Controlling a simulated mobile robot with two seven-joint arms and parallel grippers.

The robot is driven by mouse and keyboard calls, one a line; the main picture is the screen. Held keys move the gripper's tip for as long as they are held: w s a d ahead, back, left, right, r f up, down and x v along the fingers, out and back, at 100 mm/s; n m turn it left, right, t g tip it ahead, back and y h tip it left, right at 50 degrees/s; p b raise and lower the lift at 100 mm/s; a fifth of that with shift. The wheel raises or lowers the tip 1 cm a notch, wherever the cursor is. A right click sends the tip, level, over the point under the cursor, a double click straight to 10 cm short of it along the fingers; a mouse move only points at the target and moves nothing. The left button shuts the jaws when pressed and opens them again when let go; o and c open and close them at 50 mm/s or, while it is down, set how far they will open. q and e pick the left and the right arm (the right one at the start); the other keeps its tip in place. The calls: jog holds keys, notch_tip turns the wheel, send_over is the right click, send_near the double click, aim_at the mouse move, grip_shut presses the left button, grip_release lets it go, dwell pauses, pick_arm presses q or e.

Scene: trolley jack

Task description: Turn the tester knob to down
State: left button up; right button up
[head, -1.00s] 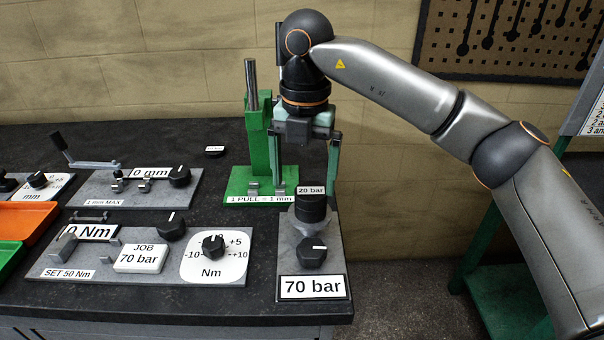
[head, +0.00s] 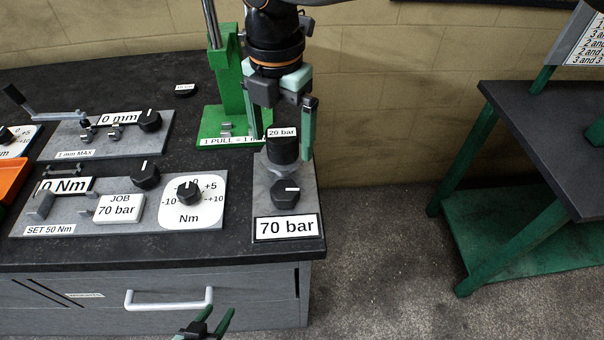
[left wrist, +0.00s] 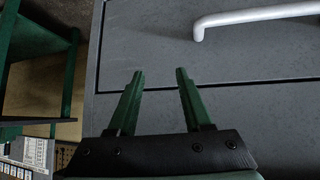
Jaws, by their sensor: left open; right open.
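The tester plate (head: 262,180) stands at the right end of the bench, with a large 70 bar label (head: 286,227). Its black knob (head: 284,197) has a white pointer mark directed to the right. Behind the knob stands a black cylinder (head: 283,151) with a 20 bar tag. My right gripper (head: 282,145) is open, pointing down, its fingers either side of the cylinder in the picture; I cannot tell whether they touch it. My left gripper (head: 219,320) is open and empty, low in front of the drawer; it also shows in the left wrist view (left wrist: 159,75).
A torque plate (head: 120,222) with several knobs and a JOB 70 bar block lies left of the tester. A green jack stand (head: 230,95) is behind. The drawer handle (head: 168,304) juts out in front. A green-legged table (head: 540,130) stands at the right across open floor.

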aim_at(285, 189)
notch_tip(285, 189, down, 12)
jog(key=shift+f+p, duration=0.2)
jog(key=shift+p, duration=0.45)
jog(key=c, duration=1.4)
jog(key=shift+o, duration=0.2)
